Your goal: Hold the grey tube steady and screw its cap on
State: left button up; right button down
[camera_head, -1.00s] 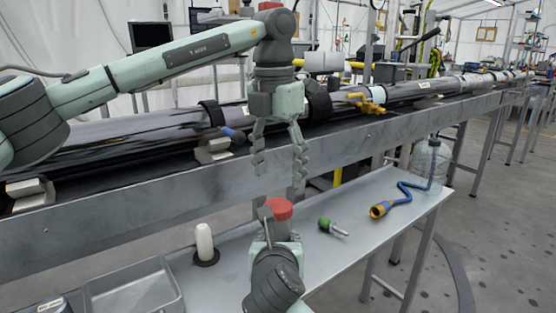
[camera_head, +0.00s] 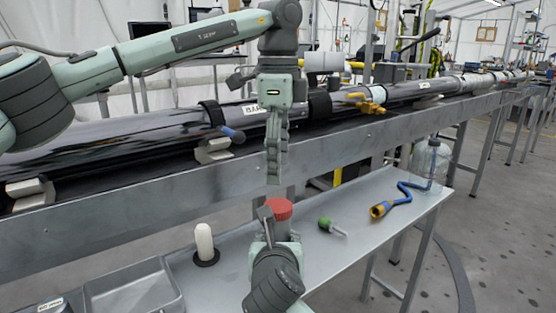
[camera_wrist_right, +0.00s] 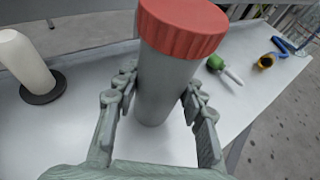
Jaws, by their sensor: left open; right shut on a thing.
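The grey tube (camera_wrist_right: 163,90) stands upright over the bench in the right wrist view, with the red ribbed cap (camera_wrist_right: 183,28) on its top. How far the cap is threaded cannot be seen. My right gripper (camera_wrist_right: 158,80) is shut on the tube, with fingers on both sides below the cap. In the head view, the red cap (camera_head: 280,208) shows above my right wrist, and most of the tube is hidden. My left gripper (camera_head: 273,181) is open, pointing down just above the cap and seen edge-on, so its fingers overlap. It appears apart from the cap.
On the metal bench (camera_head: 330,258) are a white cylinder on a dark base (camera_head: 204,243), a green-capped item (camera_head: 328,225), a blue hose (camera_head: 409,190) and a grey tray (camera_head: 135,295). A steel rail (camera_head: 130,195) with long dark tubes runs behind.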

aim_at(278, 205)
dwell(0.3)
pick_arm(q)
jog(key=shift+f, duration=4)
